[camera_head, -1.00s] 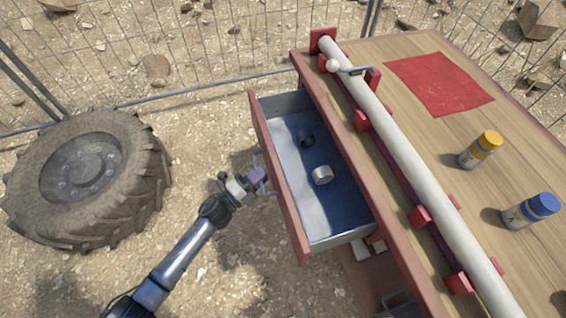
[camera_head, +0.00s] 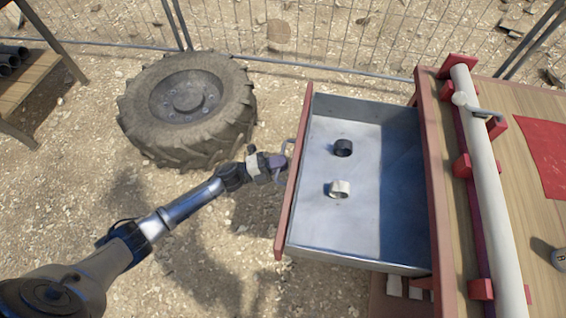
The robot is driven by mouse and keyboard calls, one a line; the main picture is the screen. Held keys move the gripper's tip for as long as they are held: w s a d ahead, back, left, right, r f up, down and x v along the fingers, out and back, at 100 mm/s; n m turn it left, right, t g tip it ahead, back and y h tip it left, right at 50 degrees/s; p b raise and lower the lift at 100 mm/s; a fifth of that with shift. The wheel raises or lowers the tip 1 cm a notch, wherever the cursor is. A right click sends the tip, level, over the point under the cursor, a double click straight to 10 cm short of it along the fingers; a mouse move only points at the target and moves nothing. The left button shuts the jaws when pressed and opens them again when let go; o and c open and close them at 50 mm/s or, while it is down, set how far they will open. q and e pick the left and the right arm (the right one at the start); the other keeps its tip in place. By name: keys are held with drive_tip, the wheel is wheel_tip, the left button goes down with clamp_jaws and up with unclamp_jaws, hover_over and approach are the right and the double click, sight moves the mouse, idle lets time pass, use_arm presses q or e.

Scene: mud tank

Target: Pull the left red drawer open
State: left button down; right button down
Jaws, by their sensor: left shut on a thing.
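The left red drawer (camera_head: 294,190) is pulled well out of the wooden workbench (camera_head: 530,240), with its red front facing left and its grey metal inside (camera_head: 375,215) in view. A black ring (camera_head: 342,148) and a white ring (camera_head: 339,189) lie on the drawer floor, apart from each other. My left gripper (camera_head: 280,166) is at the outer side of the drawer front, shut on its metal handle (camera_head: 287,150). My right gripper is not in view.
A large tyre (camera_head: 188,105) lies on the ground behind my left arm. A wire fence (camera_head: 330,40) runs along the back. A white pipe (camera_head: 485,180) rests in red holders on the bench. A shelf with dark pipes (camera_head: 30,80) stands far left. Bare ground lies left of the drawer.

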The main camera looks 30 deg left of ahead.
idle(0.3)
use_arm(q)
drive_tip(key=c, duration=1.2)
unclamp_jaws()
drive_tip(key=p+v, duration=0.2)
drive_tip(key=v, duration=1.2)
drive_tip(key=shift+w, duration=0.15)
